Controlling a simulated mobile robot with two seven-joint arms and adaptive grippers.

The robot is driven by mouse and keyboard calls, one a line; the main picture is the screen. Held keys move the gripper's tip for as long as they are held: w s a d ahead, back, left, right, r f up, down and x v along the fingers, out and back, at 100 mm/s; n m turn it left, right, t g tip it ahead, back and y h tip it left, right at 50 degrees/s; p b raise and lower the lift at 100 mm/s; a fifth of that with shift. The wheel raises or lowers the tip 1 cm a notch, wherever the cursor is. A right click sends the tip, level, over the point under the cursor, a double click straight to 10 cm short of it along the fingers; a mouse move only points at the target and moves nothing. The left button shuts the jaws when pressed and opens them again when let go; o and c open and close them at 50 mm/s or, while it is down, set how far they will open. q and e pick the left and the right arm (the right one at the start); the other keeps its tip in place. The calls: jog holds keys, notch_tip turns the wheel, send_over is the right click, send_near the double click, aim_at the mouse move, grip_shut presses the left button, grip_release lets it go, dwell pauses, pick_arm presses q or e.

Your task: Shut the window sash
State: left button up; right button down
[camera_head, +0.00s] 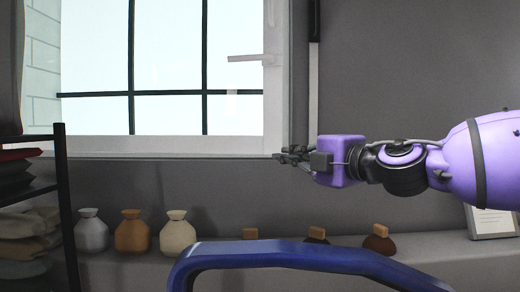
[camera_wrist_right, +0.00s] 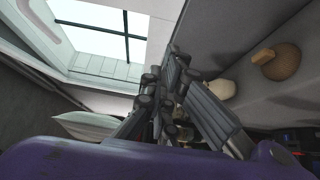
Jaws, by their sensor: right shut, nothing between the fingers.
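The window sash (camera_head: 200,147) is a white frame around a bright pane with dark bars, at the upper left of the head view. A pale handle (camera_head: 245,58) sticks out to the left from its right side. My right gripper (camera_head: 280,154) is shut and empty by the sash's lower right corner. I cannot tell whether it touches the frame. In the right wrist view my gripper's fingers (camera_wrist_right: 160,88) are in the middle, and the window (camera_wrist_right: 105,45) is at the upper left. How far the sash stands open is unclear. My left gripper is not in view.
A dark shelf rack (camera_head: 62,190) with folded cloths stands at the left. Several pots, including an orange-brown one (camera_head: 132,234), stand on a ledge below the window. A blue curved bar (camera_head: 285,250) crosses the bottom. A framed sheet (camera_head: 491,221) leans at the right.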

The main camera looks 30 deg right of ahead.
aim_at(268, 148)
jog(key=w+b, duration=0.1)
jog(key=w, duration=0.3)
jog(key=w+d, duration=0.1)
jog(key=w, duration=0.2)
jog(key=w+b, duration=0.1)
jog(key=w, duration=0.3)
jog(key=shift+w+d+f+b, duration=0.15)
jog(key=shift+w+f+b, duration=0.05)
jog(key=shift+w+b, duration=0.1)
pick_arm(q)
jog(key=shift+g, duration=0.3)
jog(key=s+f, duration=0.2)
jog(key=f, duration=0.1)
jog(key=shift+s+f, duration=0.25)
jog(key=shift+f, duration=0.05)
pick_arm(e)
jog(key=shift+w+d+r, duration=0.2)
jog(key=shift+w+d, duration=0.05)
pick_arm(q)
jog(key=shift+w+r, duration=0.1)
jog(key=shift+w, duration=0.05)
pick_arm(e)
jog(key=shift+r, duration=0.1)
